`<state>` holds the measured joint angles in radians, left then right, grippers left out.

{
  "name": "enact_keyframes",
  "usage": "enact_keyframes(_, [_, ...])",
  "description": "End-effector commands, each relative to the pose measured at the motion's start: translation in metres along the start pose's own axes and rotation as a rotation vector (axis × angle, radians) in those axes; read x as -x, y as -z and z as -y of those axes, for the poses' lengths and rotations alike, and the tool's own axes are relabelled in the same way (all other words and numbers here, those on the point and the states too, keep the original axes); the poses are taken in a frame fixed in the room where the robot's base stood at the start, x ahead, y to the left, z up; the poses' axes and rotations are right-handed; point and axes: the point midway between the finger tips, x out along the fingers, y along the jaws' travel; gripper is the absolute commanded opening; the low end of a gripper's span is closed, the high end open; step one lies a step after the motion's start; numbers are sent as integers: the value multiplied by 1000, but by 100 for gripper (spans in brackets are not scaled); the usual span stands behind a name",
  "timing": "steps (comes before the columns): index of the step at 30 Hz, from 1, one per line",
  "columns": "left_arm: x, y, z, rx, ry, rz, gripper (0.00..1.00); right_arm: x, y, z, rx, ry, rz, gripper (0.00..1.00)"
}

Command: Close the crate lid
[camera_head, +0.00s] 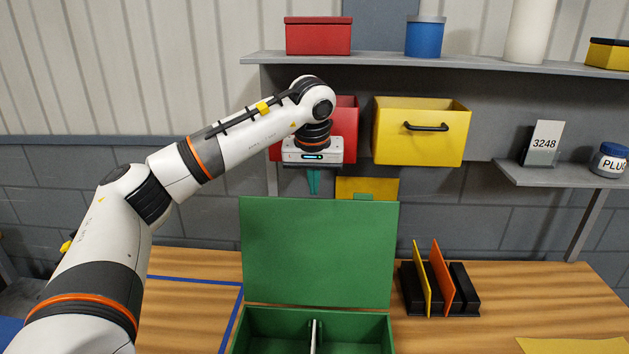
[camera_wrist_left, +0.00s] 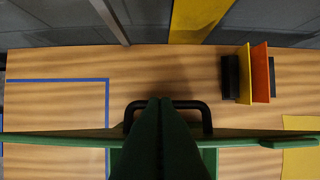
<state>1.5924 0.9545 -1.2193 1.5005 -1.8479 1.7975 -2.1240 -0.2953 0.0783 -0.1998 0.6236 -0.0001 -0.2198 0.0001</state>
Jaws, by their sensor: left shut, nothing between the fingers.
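The green crate (camera_head: 370,325) stands on the wooden table, with its lid (camera_head: 320,250) standing open and nearly upright at its far side. In the left wrist view, the lid (camera_wrist_left: 60,137) shows edge-on from above as a green strip. A black handle (camera_wrist_left: 192,104) sticks out on the lid's far side there, partly hidden by my fingers. My left gripper (camera_head: 313,188) points down, shut and empty, near the lid's top edge. Its green fingers (camera_wrist_left: 160,105) overlap the handle and lid edge in the left wrist view; contact cannot be told. My right gripper is not in view.
A black rack with yellow and orange plates (camera_head: 441,280) stands right of the crate. A yellow bin (camera_head: 421,135) and a red bin (camera_head: 347,115) hang behind the arm, under a shelf (camera_head: 400,62). Blue tape (camera_head: 231,318) marks the table left of the crate.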

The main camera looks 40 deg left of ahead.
Motion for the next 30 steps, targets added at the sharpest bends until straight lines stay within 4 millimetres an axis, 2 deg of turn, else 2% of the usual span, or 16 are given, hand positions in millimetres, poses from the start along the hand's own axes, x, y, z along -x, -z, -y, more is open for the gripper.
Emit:
enact_keyframes(6, [-39,0,-1,0,-2,-3,0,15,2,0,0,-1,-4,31])
enact_keyframes(12, [-62,0,0,1,-1,-2,0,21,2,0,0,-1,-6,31])
enact_keyframes(18, [-68,0,0,1,1,0,0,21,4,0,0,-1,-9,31])
enact_keyframes(30, [-67,-1,0,0,1,18,0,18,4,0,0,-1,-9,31])
